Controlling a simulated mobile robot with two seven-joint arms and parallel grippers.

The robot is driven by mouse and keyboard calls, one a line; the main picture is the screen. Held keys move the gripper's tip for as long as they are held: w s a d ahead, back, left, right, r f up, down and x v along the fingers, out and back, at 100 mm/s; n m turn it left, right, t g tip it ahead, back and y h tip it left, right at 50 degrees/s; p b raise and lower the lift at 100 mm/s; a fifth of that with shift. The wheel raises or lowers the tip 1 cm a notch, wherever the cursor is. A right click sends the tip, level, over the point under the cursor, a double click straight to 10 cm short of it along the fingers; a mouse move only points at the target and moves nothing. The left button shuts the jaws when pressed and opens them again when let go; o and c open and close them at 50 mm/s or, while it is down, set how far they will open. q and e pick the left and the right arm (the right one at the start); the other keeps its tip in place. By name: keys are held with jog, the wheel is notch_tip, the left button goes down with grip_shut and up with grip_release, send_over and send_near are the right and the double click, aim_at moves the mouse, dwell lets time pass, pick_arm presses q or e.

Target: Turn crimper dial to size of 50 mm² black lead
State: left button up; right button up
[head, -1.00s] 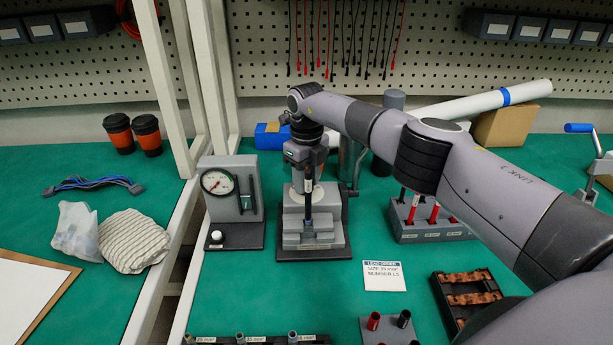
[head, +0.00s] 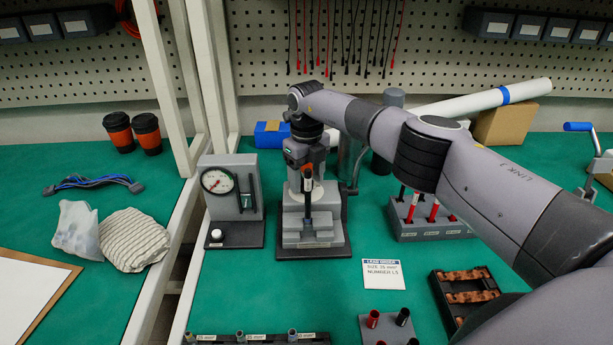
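The arm from the right carries my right gripper (head: 306,168), which points down over a grey stepped device (head: 308,233) on a dark base plate. I take this device to be the crimper. Finger opening and grip are too small to tell. Left of it stands a grey box with a round white gauge dial (head: 217,181), red needle and a white knob (head: 216,233) in front. I cannot tell which part is the crimper dial. Black and red leads (head: 372,40) hang on the pegboard. My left gripper is out of view.
A lead order card (head: 382,274) shows small text, with a size figure like 25 or 35 and number L5. A grey rack (head: 432,231) holds red-handled tools. A dark tray (head: 436,284) holds copper pieces. A labelled strip (head: 262,339) lies at the front.

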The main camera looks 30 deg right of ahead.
jog(key=shift+r, duration=3.55)
jog(key=shift+a, duration=0.15)
